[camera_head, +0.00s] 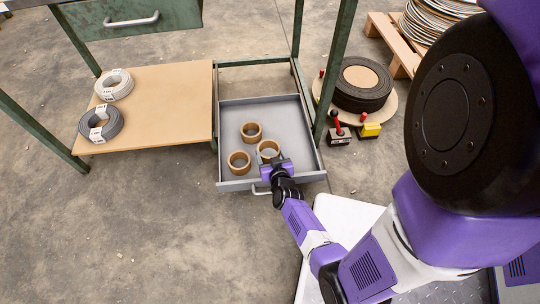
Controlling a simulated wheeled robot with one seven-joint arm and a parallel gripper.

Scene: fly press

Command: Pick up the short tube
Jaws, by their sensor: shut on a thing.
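Three brown tubes stand in the open grey drawer (289,118). One tube (251,132) is at the back, one tube (239,162) is at the front left, and one paler-topped tube (268,148) is at the right, by my gripper. My gripper (273,162) reaches over the drawer's front edge and is shut on this right tube at its near side. The gripper hides the tube's lower near part, so I cannot tell whether it is lifted. I cannot clearly compare the tubes' heights from above.
The drawer's front handle (262,189) is just below my arm. A brown board shelf (160,115) at left holds two labelled coils. Green table legs (335,70) flank the drawer. Black rolls (363,98) and small red and yellow items stand at right. The drawer's back is free.

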